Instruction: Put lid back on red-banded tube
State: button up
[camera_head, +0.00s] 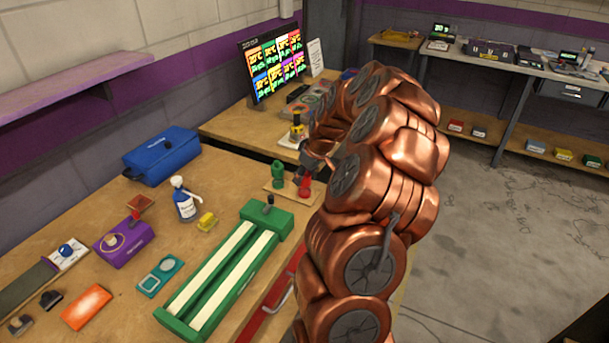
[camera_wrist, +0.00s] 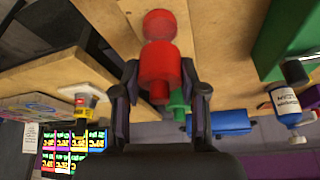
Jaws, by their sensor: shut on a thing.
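In the wrist view, a red cylindrical piece (camera_wrist: 158,68) with a narrower red stub sits between the two fingers of my gripper (camera_wrist: 165,80). My gripper is shut on this red piece. A rounded red part (camera_wrist: 160,24) shows just past it; whether the two are joined is unclear. In the head view, red (camera_head: 304,187) shows beneath my gripper (camera_head: 308,168), at a small wooden board (camera_head: 270,190). A green piece (camera_head: 278,174) stands on the board and also shows behind the red piece in the wrist view (camera_wrist: 179,106). I cannot make out a separate tube or band.
A green frame with pale rails (camera_head: 225,270) lies left of the board. A yellow container with a dark top (camera_head: 297,128) and a screen (camera_head: 272,65) stand behind.

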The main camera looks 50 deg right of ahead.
jog(key=o, duration=0.8)
jog(key=shift+o, duration=0.3)
jog(key=o, duration=0.4)
jog(key=shift+r, duration=0.1)
jog(key=shift+r, duration=3.4)
grip_shut()
